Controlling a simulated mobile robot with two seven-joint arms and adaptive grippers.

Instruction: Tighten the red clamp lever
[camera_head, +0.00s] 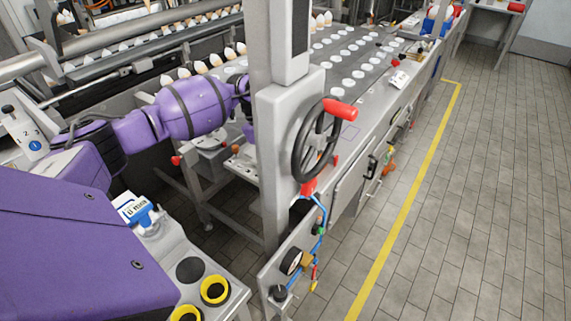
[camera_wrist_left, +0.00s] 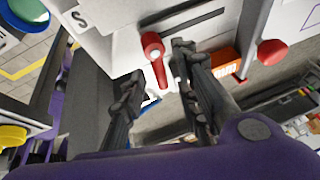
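The red clamp lever (camera_wrist_left: 158,66) shows in the left wrist view as a short red arm with a round head at its upper end, set against a pale metal plate. My left gripper (camera_wrist_left: 160,60) has its two dark fingers spread apart, one on each side of the lever in the picture. Gaps show between the lever and both fingers, and I cannot tell how far in depth the lever lies from them. In the head view my purple left arm reaches behind the grey column, which hides the gripper and the lever. My right gripper is in neither view.
A grey column (camera_head: 274,170) with a black handwheel (camera_head: 316,140) stands in front of my left arm's end. Tiled floor (camera_head: 480,190) is clear at right.

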